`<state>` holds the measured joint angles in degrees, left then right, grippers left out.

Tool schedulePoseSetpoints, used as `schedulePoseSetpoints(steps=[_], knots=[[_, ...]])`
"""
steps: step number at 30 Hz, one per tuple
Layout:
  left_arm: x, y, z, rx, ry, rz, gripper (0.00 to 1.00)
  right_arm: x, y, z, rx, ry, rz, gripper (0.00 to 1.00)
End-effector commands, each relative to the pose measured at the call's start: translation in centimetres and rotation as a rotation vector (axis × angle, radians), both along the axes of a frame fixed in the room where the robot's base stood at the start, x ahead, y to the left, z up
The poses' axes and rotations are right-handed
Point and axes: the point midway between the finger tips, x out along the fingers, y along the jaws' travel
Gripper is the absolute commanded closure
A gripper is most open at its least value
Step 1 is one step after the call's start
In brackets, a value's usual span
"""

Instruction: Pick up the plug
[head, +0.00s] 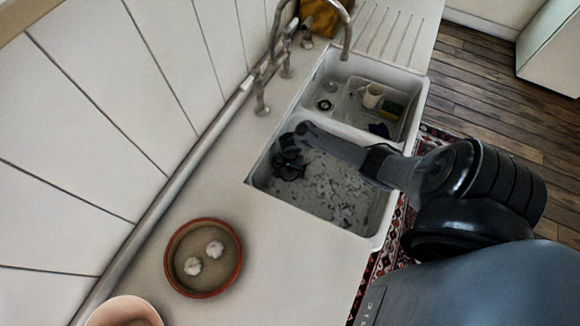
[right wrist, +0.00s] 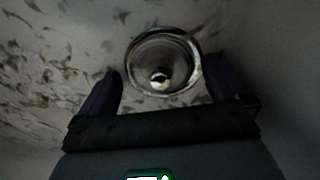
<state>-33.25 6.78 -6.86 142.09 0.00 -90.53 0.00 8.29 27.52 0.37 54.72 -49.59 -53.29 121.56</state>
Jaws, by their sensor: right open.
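The plug (right wrist: 161,78) shows in the right wrist view as a small bright knob in the middle of a round, shiny metal drain (right wrist: 136,50) in the sink floor. In the head view it is hidden behind my right gripper (head: 290,163), which reaches down into the near sink basin (head: 330,200). My right gripper also shows in the right wrist view (right wrist: 162,80). Its two dark fingers are apart, one on each side of the plug, with nothing held. I cannot tell how far the fingertips are above the plug. My left gripper is not in view.
The basin floor has dark specks. The far basin (head: 350,88) holds a white mug (head: 371,95) and a sponge (head: 391,110). A tap (head: 345,40) stands behind the sink. A round brown dish (head: 215,276) with two pale bulbs sits on the counter.

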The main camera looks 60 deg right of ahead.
Motion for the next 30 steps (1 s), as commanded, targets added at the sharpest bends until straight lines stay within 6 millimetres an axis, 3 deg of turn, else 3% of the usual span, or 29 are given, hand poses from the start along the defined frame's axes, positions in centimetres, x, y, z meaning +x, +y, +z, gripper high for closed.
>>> schedulePoseSetpoints(steps=[2,12,23,30], knots=[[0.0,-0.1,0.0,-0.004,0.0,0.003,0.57,0.0,0.0,0.0,0.0,0.0,0.0,0.08],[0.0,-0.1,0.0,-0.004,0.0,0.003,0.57,0.0,0.0,0.0,0.0,0.0,0.0,0.59],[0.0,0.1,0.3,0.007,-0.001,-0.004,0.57,0.0,0.0,0.5,0.0,0.0,0.0,0.6],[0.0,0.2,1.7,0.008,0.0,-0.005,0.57,0.1,0.0,3.0,0.001,-0.002,-0.001,0.6]])
